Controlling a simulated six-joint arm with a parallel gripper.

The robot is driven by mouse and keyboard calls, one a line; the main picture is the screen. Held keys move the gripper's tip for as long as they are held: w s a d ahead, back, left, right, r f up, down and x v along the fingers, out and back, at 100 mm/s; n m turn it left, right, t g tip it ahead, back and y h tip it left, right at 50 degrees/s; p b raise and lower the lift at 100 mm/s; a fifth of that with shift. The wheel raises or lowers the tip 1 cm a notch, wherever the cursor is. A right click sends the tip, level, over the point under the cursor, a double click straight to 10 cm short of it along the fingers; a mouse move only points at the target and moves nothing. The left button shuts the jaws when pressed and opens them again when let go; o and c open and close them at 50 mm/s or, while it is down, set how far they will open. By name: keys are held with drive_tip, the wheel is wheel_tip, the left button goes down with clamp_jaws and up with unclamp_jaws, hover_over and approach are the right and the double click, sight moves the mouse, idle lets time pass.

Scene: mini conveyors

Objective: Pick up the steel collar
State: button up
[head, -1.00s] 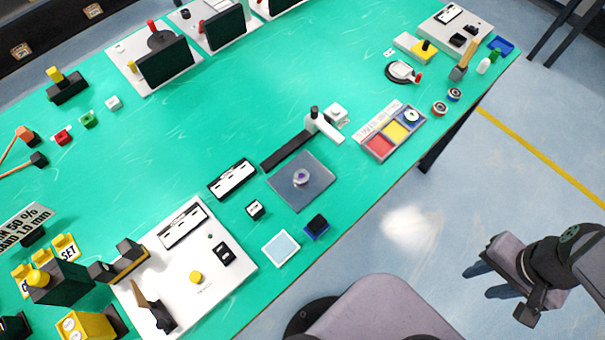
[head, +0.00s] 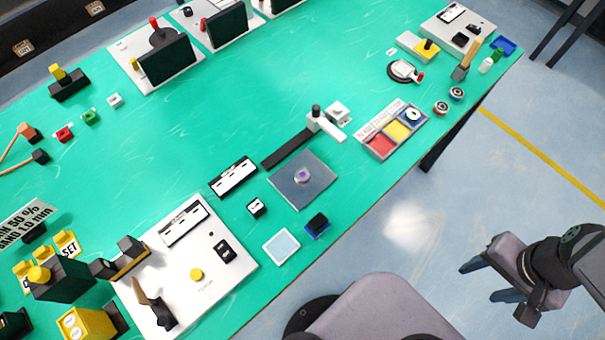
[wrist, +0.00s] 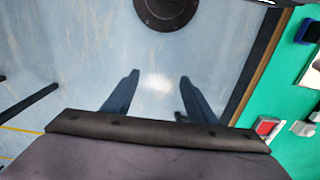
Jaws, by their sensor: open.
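A small round, pale metallic piece with a purplish centre, which looks like the steel collar (head: 302,176), lies near the middle of a dark grey square plate (head: 318,196) on the green table. It is too small to make out in detail. My gripper (head: 477,282) is at the lower right, over the floor beyond the table's edge, well apart from the collar. Its two fingers are spread and empty. They also show in the wrist view (wrist: 158,78), with only floor between them. The collar is not seen in the wrist view.
A white lever clamp (head: 324,124) stands just behind the plate. A tray with red, yellow and blue sections (head: 379,150) is to its right. A dark blue block (head: 317,224) and a pale square pad (head: 281,246) lie in front. The table's far middle is clear.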

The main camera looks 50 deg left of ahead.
drive_tip(key=w+a+f+n+h+b, duration=0.1)
drive_tip(key=w+a+f+h+b, duration=0.1)
drive_tip(key=a, duration=0.4)
drive_tip(key=w+a+f+h+b, duration=0.2)
drive_tip(key=a+b, duration=0.1)
drive_tip(key=a, duration=0.2)
drive_tip(key=t+b, duration=0.5)
drive_tip(key=t, duration=0.4)
approach(302, 174)
drive_tip(key=w+d+f, duration=0.1)
drive_tip(key=w+d, duration=0.2)
drive_tip(key=d, duration=0.1)
drive_tip(key=w+d+f, duration=0.1)
drive_tip(key=w+d, duration=0.3)
drive_tip(key=w+d+f, duration=0.1)
drive_tip(key=w+d, duration=0.3)
drive_tip(key=shift+w+d, duration=0.1)
drive_tip(key=shift+w, duration=0.05)
drive_tip(key=s+a+t+y, duration=0.1)
drive_tip(key=s+a, duration=0.2)
drive_tip(key=s+a+t+y+b, duration=0.1)
drive_tip(key=s+a, duration=0.2)
drive_tip(key=s, duration=0.1)
drive_tip(key=s+a+m+t+y, duration=0.1)
drive_tip(key=s+a+y, duration=0.1)
drive_tip(key=s+a, duration=0.1)
drive_tip(key=shift+s+f+b, duration=0.1)
drive_tip(key=shift+s+b, duration=0.2)
drive_tip(key=shift+p+x, duration=0.6)
drive_tip(key=shift+x, duration=2)
